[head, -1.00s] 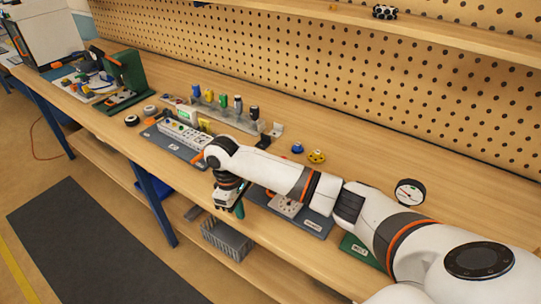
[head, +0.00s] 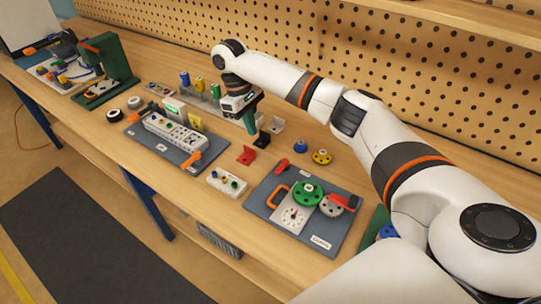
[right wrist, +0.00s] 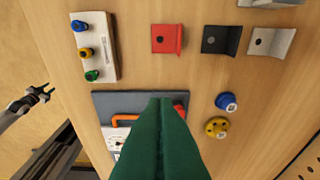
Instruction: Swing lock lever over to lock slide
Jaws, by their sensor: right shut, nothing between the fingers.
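A grey board (head: 262,207) holds a white dial plate, an orange handle (head: 277,196), a green wheel (head: 307,192) and a red lever (head: 281,166). Another grey board (head: 150,143) carries a white strip block and an orange lever (head: 192,160). I cannot tell which lever is the lock lever. My right gripper (head: 252,130) is shut and empty, its green fingers above the back of the table. In the right wrist view, its fingers (right wrist: 166,102) partly hide the dial board (right wrist: 120,101). My left gripper (right wrist: 42,94) seems to show at the table's front, fingers apart.
Red (head: 246,155) and black (head: 262,138) brackets stand below and near the right gripper. A connector block (head: 227,182) lies between the boards. Blue (head: 300,146) and yellow (head: 321,156) knobs sit behind the dial board. A green stand (head: 115,62) is at far left.

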